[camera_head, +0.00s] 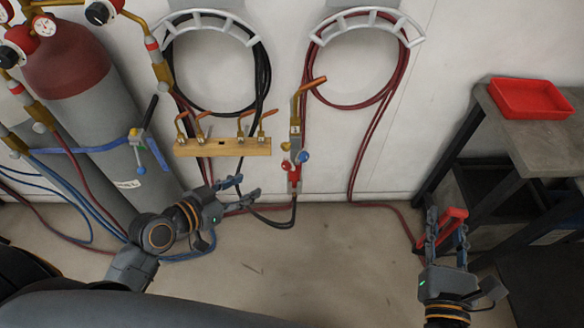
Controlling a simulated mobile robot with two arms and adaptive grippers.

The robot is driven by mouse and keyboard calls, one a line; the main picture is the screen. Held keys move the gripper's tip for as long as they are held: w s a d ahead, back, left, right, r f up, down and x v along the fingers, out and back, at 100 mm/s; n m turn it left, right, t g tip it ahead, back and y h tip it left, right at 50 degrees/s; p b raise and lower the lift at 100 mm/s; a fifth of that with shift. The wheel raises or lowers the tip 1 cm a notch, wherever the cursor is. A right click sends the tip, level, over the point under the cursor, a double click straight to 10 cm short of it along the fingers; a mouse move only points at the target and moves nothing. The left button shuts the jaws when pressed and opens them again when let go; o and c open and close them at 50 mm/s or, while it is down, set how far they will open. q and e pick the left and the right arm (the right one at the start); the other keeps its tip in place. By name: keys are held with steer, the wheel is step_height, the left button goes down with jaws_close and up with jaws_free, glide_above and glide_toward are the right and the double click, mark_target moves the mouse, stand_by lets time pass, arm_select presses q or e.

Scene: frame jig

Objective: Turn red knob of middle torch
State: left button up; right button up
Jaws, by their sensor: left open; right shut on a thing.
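A brass torch (295,130) with an orange-copper tip stands upright against the wall, right of a wooden rack. Near its lower end are a small red knob (286,165) and a blue knob (303,157). Hoses run down from its base. My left gripper (247,188) is open and empty, below and left of the torch, apart from its knobs. My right gripper (449,224) is far to the right, shut on a red object (456,213) whose full shape is partly hidden by the fingers.
The wooden rack (222,148) holds several copper tips. Coiled black hose (265,75) and red hose (382,90) hang on wall brackets. Gas cylinders (85,110) stand at left. A workbench (535,133) with a red tray (529,98) stands at right. The middle floor is mostly clear.

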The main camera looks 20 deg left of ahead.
mark_target(284, 167)
arm_select(q)
steer(key=shift+m, duration=0.3)
steer(key=w+d, duration=0.2)
steer(key=w, duration=0.1)
steer(key=w+d+f+p, duration=0.1)
steer(key=w+d, duration=0.1)
steer(key=w, duration=0.1)
steer(key=w+d+f+p, duration=0.1)
steer(key=w+d, duration=0.1)
steer(key=w, duration=0.1)
steer(key=shift+w+d+f, duration=0.2)
steer(key=shift+w+d, duration=0.1)
jaws_close()
